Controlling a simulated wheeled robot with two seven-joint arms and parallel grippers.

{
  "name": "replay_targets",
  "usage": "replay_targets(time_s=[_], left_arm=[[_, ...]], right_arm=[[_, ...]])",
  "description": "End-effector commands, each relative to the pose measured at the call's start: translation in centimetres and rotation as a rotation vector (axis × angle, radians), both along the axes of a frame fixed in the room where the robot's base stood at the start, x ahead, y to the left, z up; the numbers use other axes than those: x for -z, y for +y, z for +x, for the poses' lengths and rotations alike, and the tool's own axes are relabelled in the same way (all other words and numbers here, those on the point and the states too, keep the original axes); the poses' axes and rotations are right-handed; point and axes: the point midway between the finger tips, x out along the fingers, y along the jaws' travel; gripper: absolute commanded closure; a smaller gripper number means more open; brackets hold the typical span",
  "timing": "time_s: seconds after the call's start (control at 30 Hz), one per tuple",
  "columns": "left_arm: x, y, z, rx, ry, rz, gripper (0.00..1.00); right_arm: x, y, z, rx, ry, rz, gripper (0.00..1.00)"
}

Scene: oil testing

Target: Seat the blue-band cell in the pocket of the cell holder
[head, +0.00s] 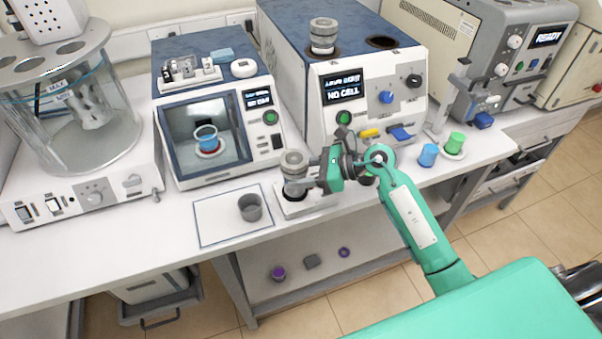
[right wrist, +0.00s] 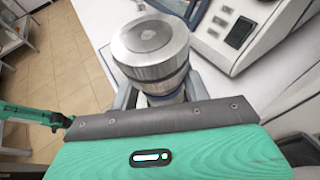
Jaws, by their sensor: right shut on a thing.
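A metal cylindrical cell (head: 293,163) is upright in my right gripper (head: 306,178). In the right wrist view the cell (right wrist: 152,48) stands between the jaws, its round metal top facing up. A sliver of blue (right wrist: 166,97) shows low on it, beside the jaws. The lower end of the cell is at the pocket of the white cell holder (head: 316,203) at the bench's front edge. I cannot tell whether it rests in the pocket or hangs just above. My left gripper is not seen; a green arm part (right wrist: 28,115) shows at left in the wrist view.
A grey cup (head: 250,207) stands on the outlined white mat (head: 215,222) left of the holder. Behind is the tester (head: 345,90) reading NO CELL, with another metal cell (head: 323,36) on top. Blue (head: 428,155) and green (head: 455,143) cups stand at right.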

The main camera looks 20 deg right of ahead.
Motion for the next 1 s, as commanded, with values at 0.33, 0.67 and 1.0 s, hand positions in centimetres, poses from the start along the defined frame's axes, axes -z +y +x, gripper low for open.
replay_targets(time_s=[0.33, 0.67, 1.0], left_arm=[[-0.02, -0.04, 0.06, 0.000, -0.001, 0.000, 0.64], [0.53, -0.10, 0.06, 0.001, -0.001, -0.001, 0.64], [0.50, -0.17, 0.07, 0.001, -0.001, -0.002, 0.64]], right_arm=[[-0.13, 0.03, 0.01, 0.000, -0.002, 0.001, 0.84], [-0.01, 0.01, 0.01, -0.001, -0.003, -0.002, 0.84], [-0.12, 0.03, 0.02, -0.001, -0.003, 0.001, 0.84]])
